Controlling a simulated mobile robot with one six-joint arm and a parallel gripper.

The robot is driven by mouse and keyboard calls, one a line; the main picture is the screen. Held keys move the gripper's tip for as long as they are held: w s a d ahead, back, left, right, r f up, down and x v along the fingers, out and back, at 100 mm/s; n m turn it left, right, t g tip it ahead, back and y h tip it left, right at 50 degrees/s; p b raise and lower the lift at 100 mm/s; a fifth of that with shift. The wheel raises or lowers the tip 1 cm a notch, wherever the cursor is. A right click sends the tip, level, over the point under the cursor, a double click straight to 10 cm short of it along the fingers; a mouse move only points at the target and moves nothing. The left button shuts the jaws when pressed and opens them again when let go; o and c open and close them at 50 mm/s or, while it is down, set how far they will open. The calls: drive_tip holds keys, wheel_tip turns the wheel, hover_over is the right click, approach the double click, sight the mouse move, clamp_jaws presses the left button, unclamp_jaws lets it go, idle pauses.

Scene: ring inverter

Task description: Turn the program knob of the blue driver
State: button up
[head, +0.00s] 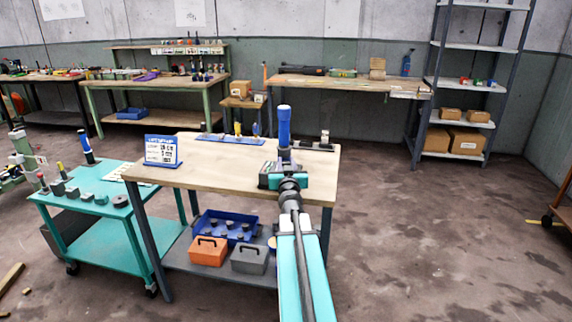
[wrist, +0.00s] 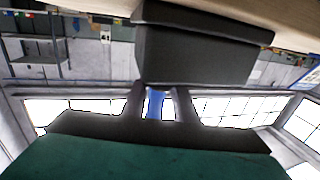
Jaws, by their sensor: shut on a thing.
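The blue driver (head: 284,128) stands upright near the right part of the wooden worktable (head: 205,177), its blue body rising above my gripper (head: 284,157). In the wrist view, which looks upside down, my gripper (wrist: 159,104) has its two dark fingers close on either side of a narrow blue part of the driver (wrist: 158,105). The gripper is shut on it. A dark grey block (wrist: 198,52) lies between the fingers and the table top. The program knob cannot be made out, and in the head view my wrist hides the fingertips.
A sign in a blue frame (head: 161,150) stands at the table's left edge. A blue mat (head: 222,140) with small upright tools lies at the back, and a dark stand (head: 323,142) is to the right. A teal cart (head: 90,195) is at left. Floor to the right is open.

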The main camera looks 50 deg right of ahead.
drive_tip(key=shift+s+d+f+m+g+h, duration=0.1)
drive_tip(key=shift+s+d+m+g+h, duration=0.05)
drive_tip(key=shift+m+g+h, duration=0.2)
drive_tip(key=o, duration=1)
